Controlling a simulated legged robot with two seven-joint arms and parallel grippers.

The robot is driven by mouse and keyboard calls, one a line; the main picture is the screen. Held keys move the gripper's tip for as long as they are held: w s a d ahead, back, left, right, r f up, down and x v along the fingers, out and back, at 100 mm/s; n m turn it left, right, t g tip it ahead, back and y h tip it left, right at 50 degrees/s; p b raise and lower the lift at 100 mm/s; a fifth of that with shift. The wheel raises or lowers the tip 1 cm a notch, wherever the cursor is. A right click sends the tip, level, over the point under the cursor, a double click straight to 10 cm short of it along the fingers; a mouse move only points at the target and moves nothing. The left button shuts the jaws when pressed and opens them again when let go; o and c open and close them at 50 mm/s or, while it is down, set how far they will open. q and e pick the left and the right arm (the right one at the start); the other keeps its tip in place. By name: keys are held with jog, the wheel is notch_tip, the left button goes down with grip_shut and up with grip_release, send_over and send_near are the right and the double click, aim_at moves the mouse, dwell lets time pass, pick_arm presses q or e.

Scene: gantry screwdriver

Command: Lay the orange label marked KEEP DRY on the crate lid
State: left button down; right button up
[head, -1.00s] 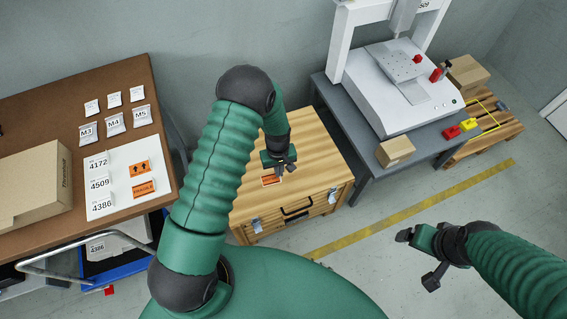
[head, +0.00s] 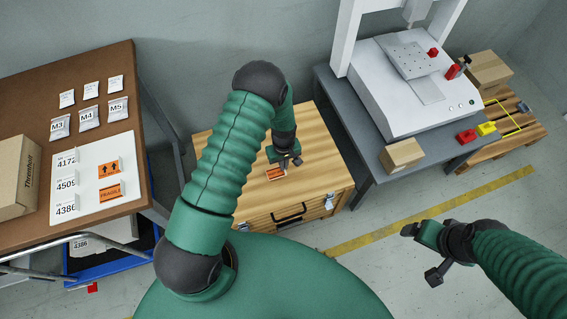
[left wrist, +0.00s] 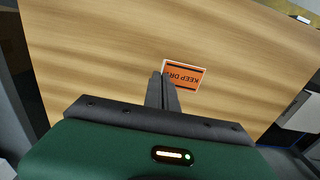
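The orange KEEP DRY label (head: 275,173) is at my left gripper's fingertips, over the wooden crate lid (head: 325,167). In the left wrist view the label (left wrist: 187,77) has a pale border and sticks out to the right of the fingertips. My left gripper (head: 291,163) is shut, its fingers (left wrist: 163,76) together on the label's edge; they hide that edge. The label looks flat and very near the lid; I cannot tell whether it touches. My right gripper (head: 420,254) is open and empty over the floor at the right.
A brown table (head: 105,55) at the left holds a white board (head: 88,205) with a FRAGILE label (head: 108,194), number tags, small bags and a cardboard box (head: 18,175). A grey bench (head: 378,165) with a press stands right of the crate. The lid around the label is bare.

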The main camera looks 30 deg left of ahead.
pick_arm(q)
jog(key=shift+a+f+b, duration=0.15)
jog(key=shift+f+b, duration=0.35)
jog(key=shift+f, duration=0.6)
pick_arm(e)
jog(key=shift+a+f, duration=0.2)
jog(key=shift+f, duration=0.7)
jog(key=shift+d, duration=0.1)
pick_arm(q)
jog(key=shift+f, duration=0.2)
jog(key=c, duration=1.6)
grip_release()
